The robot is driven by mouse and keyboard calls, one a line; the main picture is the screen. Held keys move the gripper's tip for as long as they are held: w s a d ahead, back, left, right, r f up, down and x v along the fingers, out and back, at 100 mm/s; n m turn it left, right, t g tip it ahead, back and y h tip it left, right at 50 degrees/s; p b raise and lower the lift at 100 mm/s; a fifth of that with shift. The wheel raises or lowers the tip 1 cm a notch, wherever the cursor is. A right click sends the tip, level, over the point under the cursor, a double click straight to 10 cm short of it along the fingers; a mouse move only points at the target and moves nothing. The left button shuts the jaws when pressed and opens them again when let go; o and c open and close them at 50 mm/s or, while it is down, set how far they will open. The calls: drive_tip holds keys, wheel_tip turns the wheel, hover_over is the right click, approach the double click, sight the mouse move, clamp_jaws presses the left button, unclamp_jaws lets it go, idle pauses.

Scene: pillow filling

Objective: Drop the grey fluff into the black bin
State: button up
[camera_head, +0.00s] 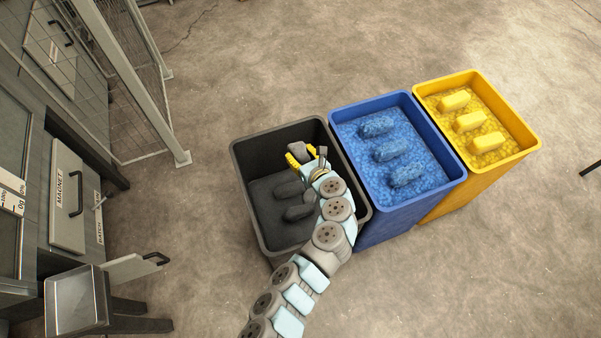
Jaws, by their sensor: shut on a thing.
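The black bin (239,163) stands left of the blue bin, open at the top. Two dark grey fluff pieces lie on the dark filling inside it, one (288,189) above the other (298,212). My gripper (298,155) is over the upper part of the black bin's opening. Its yellow fingers are shut on a lighter grey piece of fluff (297,149). Its height above the filling is hard to tell. My arm reaches in from below and covers the bin's right side and lower right corner.
A blue bin (456,178) with blue pieces and a yellow bin (530,146) with yellow pieces stand to the right. A wire mesh fence (130,70) and grey cabinets (68,190) are at left. A small metal tray stand (75,300) is at lower left. Open floor lies above the bins.

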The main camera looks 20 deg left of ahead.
wheel_tip(320, 180, down, 12)
drive_tip(key=b, duration=0.9)
drive_tip(key=shift+d+n+y, duration=0.2)
drive_tip(key=shift+n+y, duration=0.1)
drive_tip(key=shift+r, duration=0.1)
drive_tip(key=o, duration=1.1)
drive_tip(key=v, duration=1.2)
drive_tip(key=shift+w+r, duration=0.1)
drive_tip(key=shift+r, duration=0.05)
drive_tip(key=shift+d+r, duration=0.1)
